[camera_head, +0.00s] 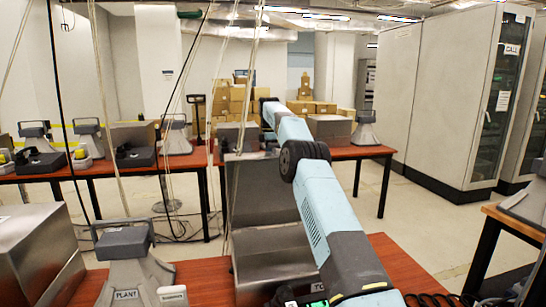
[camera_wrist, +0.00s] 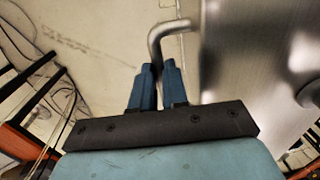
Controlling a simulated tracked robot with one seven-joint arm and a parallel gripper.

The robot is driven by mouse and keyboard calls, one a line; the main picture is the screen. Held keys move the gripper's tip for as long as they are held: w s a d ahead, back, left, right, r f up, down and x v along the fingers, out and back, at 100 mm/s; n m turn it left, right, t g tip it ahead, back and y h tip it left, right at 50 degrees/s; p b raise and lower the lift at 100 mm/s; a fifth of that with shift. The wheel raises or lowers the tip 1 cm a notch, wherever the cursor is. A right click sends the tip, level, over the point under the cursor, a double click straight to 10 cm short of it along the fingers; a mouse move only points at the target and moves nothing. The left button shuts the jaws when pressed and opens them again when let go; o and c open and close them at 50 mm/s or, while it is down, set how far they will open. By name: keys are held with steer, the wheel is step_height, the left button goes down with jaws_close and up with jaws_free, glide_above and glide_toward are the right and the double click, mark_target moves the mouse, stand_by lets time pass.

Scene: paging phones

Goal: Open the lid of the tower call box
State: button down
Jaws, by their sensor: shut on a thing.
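The tower call box (camera_head: 275,265) is a brushed-steel box on the red-brown table in front of me, with a partly hidden label starting "TO". A steel panel (camera_head: 255,205), which looks like its lid, stands steeply raised above it. My arm crosses in front of its right side. In the wrist view, my gripper (camera_wrist: 157,72) has its two blue fingers close together on the end of a bent metal handle (camera_wrist: 160,35). The handle is beside a broad steel surface (camera_wrist: 245,60). My gripper's fingers cannot be made out in the head view.
A phone labelled PLANT (camera_head: 125,270) and another steel box (camera_head: 35,250) stand to the left. Several phones and boxes stand on the back tables. Grey cabinets (camera_head: 440,100) are at the right. Thin cords hang in front of the left half. Open floor lies between the tables.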

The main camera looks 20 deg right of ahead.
steer(key=shift+w+r, duration=0.1)
steer(key=shift+r, duration=0.4)
steer(key=c, duration=1.4)
jaws_free()
steer(key=shift+o, duration=1.3)
steer(key=shift+f, duration=0.3)
